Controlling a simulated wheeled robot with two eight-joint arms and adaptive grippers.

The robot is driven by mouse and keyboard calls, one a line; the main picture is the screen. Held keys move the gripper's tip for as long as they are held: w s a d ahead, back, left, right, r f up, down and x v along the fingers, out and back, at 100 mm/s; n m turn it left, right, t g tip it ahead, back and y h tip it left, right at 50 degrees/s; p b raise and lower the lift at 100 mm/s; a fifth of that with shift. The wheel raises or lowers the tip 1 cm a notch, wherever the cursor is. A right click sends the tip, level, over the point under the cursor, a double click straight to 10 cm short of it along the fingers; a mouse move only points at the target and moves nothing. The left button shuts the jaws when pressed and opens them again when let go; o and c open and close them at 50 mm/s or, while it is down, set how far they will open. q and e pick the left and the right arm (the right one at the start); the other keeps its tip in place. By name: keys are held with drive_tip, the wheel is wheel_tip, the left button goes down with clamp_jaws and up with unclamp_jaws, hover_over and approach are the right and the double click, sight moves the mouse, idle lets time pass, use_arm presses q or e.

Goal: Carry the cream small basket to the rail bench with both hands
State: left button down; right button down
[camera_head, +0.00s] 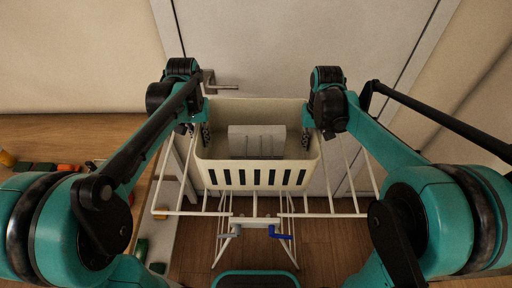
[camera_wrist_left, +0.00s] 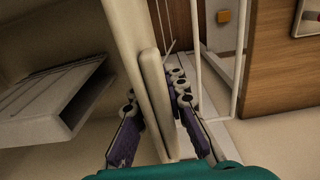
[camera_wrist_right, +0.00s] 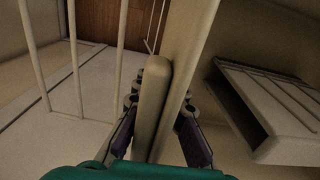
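The cream small basket (camera_head: 225,178) is upright in the middle of the head view, with a slotted front wall and a pale block (camera_head: 257,140) inside. My left gripper (camera_head: 205,135) has its fingers on both sides of the basket's left wall; the wall also shows in the left wrist view (camera_wrist_left: 155,95). My right gripper (camera_head: 308,138) straddles the right wall, seen in the right wrist view (camera_wrist_right: 155,100). Both look shut on the walls. The white rail bench (camera_head: 330,214) is under the basket; its middle is hidden. I cannot tell whether the basket touches the rails.
A wooden surface (camera_head: 60,128) at the left bears several small colourful objects. A door with a lever handle (camera_head: 215,82) stands behind the basket. A blue item (camera_head: 279,234) is at the rails' near side. Wooden floor (camera_head: 335,250) shows at lower right.

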sight(199, 126)
use_arm(q)
drive_tip(key=shift+d, duration=0.25)
use_arm(e)
drive_tip(key=shift+a, duration=0.25)
use_arm(q)
drive_tip(key=shift+r, duration=0.15)
use_arm(e)
drive_tip(key=shift+r, duration=0.15)
